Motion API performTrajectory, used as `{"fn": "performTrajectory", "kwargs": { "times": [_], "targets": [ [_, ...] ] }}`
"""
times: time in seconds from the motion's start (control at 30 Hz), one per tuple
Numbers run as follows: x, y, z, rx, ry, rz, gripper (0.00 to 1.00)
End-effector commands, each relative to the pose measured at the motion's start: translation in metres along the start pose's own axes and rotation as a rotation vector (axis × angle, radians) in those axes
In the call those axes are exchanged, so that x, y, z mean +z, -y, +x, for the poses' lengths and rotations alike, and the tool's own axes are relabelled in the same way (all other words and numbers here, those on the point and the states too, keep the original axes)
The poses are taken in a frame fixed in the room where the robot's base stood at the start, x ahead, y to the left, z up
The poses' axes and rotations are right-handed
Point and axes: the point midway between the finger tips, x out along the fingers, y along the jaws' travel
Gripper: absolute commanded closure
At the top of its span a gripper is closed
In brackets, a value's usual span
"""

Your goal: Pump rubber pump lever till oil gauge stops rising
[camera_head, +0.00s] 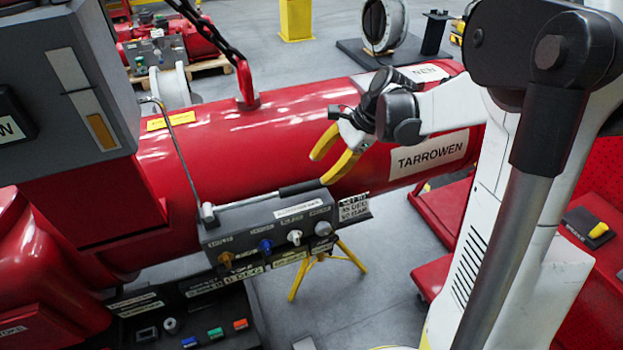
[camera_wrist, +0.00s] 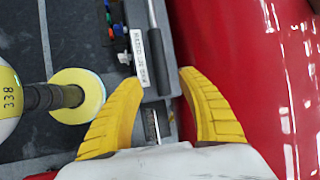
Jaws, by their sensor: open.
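The pump lever (camera_head: 300,188) is a thin metal rod with a black rubber grip, lying low and nearly level above a grey control block (camera_head: 265,225). My gripper (camera_head: 317,170) has yellow fingers, spread open and empty, just above the grip's free end. In the wrist view, the lever's black grip (camera_wrist: 159,62) appears between the fingertips of my gripper (camera_wrist: 162,76). I cannot tell whether they touch. On the grey housing at left, a narrow slot with orange-yellow fill in its lower part looks like the oil gauge (camera_head: 101,131).
The red cylinder (camera_head: 300,120) labelled TARROWEN lies close behind the lever. A thin bent metal pipe (camera_head: 180,145) rises left of it. The block's front carries several knobs (camera_head: 265,246). A yellow-ended fitting (camera_wrist: 78,95) shows left of my fingers in the wrist view.

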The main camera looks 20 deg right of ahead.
Motion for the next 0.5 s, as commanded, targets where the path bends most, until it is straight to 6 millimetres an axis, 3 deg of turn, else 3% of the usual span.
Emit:
{"fn": "performTrajectory", "kwargs": {
  "times": [0.2, 0.5],
  "targets": [
    [0.000, 0.000, -0.029, -0.001, 0.000, 0.001, 0.54],
    [0.000, 0.000, -0.033, 0.000, 0.000, 0.000, 0.54]
  ]
}}
